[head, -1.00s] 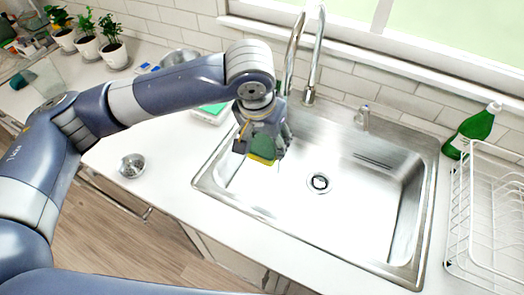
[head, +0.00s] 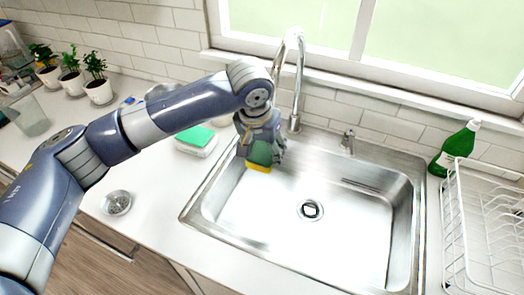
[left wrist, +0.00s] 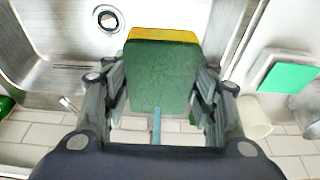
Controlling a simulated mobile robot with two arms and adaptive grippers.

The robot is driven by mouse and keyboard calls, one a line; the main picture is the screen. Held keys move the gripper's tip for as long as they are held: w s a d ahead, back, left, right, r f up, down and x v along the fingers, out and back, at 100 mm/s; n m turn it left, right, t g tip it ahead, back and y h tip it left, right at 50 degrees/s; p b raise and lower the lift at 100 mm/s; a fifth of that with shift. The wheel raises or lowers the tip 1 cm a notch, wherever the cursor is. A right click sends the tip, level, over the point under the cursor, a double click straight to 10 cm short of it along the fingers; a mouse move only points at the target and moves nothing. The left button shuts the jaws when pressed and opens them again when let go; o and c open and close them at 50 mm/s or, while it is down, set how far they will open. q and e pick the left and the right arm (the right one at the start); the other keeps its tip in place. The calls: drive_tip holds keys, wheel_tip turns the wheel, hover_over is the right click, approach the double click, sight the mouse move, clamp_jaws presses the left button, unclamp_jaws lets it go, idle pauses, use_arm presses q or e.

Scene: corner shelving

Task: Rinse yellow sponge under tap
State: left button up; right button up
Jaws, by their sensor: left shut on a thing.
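My left gripper (head: 262,148) is shut on the yellow sponge (head: 258,167), which has a green face and a yellow layer. It holds the sponge above the back-left part of the steel sink (head: 260,220). In the left wrist view the green face of the sponge (left wrist: 160,80) sits between the two fingers of the left gripper (left wrist: 160,95), with its yellow edge on top. The tap (head: 299,80) stands behind the sink, just right of the gripper. Part of its spout is hidden by my wrist, and I see no water. My right gripper is not in view.
A green-topped white block (head: 196,140) lies left of the sink, and a small metal bowl (head: 116,203) sits nearer. A green bottle (head: 456,147) and white dish rack (head: 455,230) stand right. Potted plants (head: 98,90) line the back left. The basin looks empty around its drain (head: 310,210).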

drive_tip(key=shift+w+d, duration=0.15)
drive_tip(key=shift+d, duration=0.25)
